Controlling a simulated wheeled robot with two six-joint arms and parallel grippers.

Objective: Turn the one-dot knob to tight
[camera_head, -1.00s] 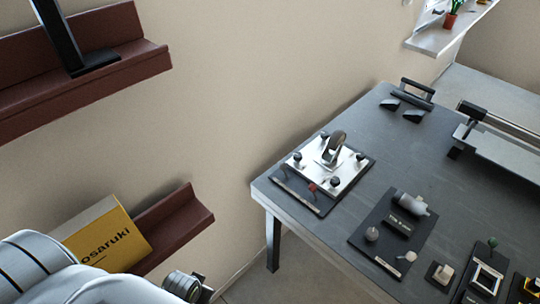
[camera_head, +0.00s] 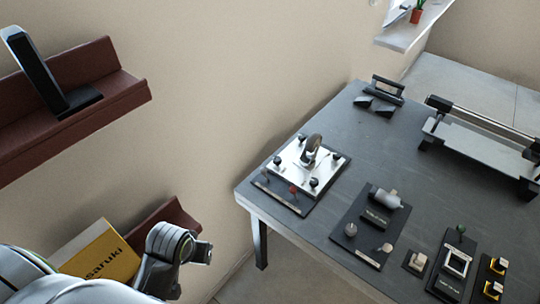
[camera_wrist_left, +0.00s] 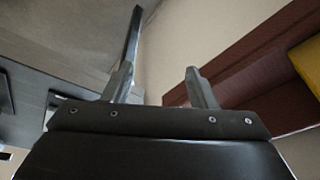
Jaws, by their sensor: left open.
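A silver plate (camera_head: 296,171) with an upright caster wheel (camera_head: 313,147) sits on a dark base at the near left corner of the table. Several small black knobs (camera_head: 276,160) and a red-topped one (camera_head: 293,189) stand around the plate. The dots are too small to read, so I cannot tell which knob has one dot. My left gripper (camera_head: 203,252) is left of the table, apart from the plate. In the left wrist view its two fingers (camera_wrist_left: 160,86) are spread and empty. My right gripper is not in view.
The grey table (camera_head: 370,145) holds a board with a grey cylinder (camera_head: 386,198), small fixtures (camera_head: 457,262) at the front right, black handles (camera_head: 380,97) and a long rail device (camera_head: 480,145). Dark red shelves (camera_head: 75,100) and a yellow box (camera_head: 105,258) are at left.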

